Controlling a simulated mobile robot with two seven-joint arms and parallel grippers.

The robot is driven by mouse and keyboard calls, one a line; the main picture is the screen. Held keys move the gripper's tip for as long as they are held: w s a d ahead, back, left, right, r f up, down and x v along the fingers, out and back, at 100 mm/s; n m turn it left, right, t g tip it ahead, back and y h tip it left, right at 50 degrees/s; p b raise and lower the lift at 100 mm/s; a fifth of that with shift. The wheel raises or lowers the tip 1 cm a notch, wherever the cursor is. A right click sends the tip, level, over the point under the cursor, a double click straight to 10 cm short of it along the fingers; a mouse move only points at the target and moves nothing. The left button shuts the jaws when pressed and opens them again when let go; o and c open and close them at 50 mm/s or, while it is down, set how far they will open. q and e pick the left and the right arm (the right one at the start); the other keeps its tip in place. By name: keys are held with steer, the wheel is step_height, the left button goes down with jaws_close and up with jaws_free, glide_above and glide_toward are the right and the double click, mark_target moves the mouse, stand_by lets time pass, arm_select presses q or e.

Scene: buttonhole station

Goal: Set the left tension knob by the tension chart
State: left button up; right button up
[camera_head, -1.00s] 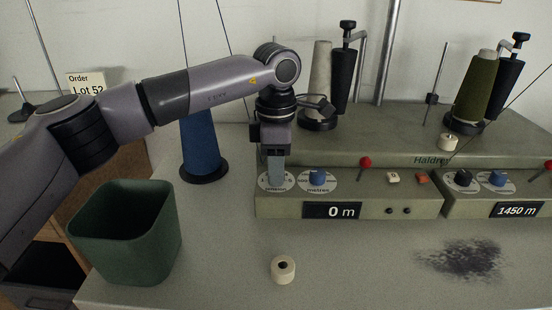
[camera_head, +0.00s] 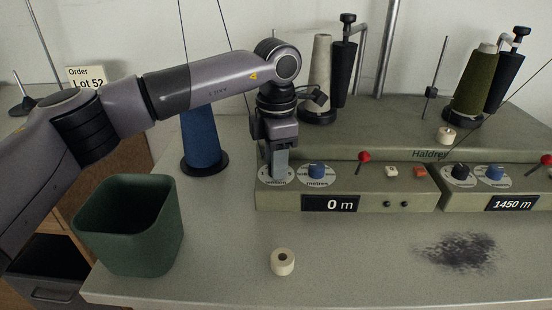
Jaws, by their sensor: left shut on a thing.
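The left tension knob is hidden behind my left gripper (camera_head: 278,172). Only its white dial plate (camera_head: 287,180) shows around the fingers, at the left end of the left machine (camera_head: 272,199). The gripper points straight down over this dial and is shut on the knob; the knob's setting cannot be read. A blue knob (camera_head: 316,171) on a dial marked "metres" sits just to the right. The display (camera_head: 331,204) reads 0 m. No tension chart can be made out. My right gripper is not in view.
A green bin (camera_head: 130,262) stands at the front left. A small cream bobbin (camera_head: 283,262) lies on the table in front of the machine. A blue cone (camera_head: 201,140) stands behind my arm. A red-tipped lever (camera_head: 364,157) rises from the left machine. A dark smudge marks the table at right.

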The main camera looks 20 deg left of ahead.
arm_select(q)
steer(key=o, duration=1)
steer(key=shift+o, duration=0.2)
steer(key=shift+s+r+p, duration=0.1)
steer(key=shift+r+p, duration=0.3)
steer(key=shift+r, duration=3.25)
